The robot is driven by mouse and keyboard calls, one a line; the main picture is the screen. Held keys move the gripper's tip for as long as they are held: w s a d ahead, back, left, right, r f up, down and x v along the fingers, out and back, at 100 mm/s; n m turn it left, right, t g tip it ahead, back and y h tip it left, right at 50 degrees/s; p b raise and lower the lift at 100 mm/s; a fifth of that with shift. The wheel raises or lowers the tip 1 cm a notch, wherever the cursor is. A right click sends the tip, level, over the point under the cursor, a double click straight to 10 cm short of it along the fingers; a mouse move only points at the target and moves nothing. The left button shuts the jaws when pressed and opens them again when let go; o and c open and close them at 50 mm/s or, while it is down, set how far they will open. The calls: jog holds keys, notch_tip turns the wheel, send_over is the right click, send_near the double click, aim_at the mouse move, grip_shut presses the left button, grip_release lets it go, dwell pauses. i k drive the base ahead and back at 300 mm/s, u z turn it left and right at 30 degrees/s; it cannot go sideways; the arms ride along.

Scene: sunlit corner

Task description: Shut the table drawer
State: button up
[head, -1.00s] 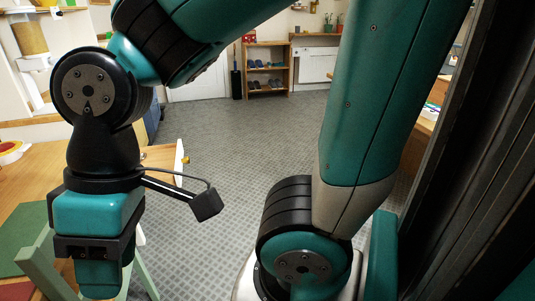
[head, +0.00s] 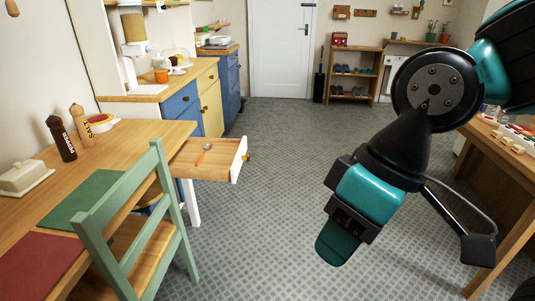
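The table drawer (head: 222,171) stands pulled out from the far right end of the wooden table (head: 150,136). It has a light wood inside, a pale front and a small brass knob (head: 246,156) facing right. A spoon (head: 203,153) with an orange-red part lies in it. My gripper (head: 337,242) hangs over the open floor, well to the right of the drawer and apart from it. It points down and to the left. Its fingertips are seen edge-on, so I cannot tell whether it is open or shut.
A green chair (head: 165,185) stands at the table's near side, left of the drawer. Pepper and salt mills (head: 62,139) and a butter dish (head: 22,177) are on the table. Another wooden table (head: 510,165) stands at the right. The grey floor (head: 285,130) between is clear.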

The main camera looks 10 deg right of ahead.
aim_at(223, 162)
jog(key=z, duration=0.4)
jog(key=i, duration=1.3)
jog(key=u, duration=0.7)
jog(key=k, duration=0.6)
jog(key=z, duration=0.6)
jog(key=i, duration=0.9)
jog(key=u, duration=0.3)
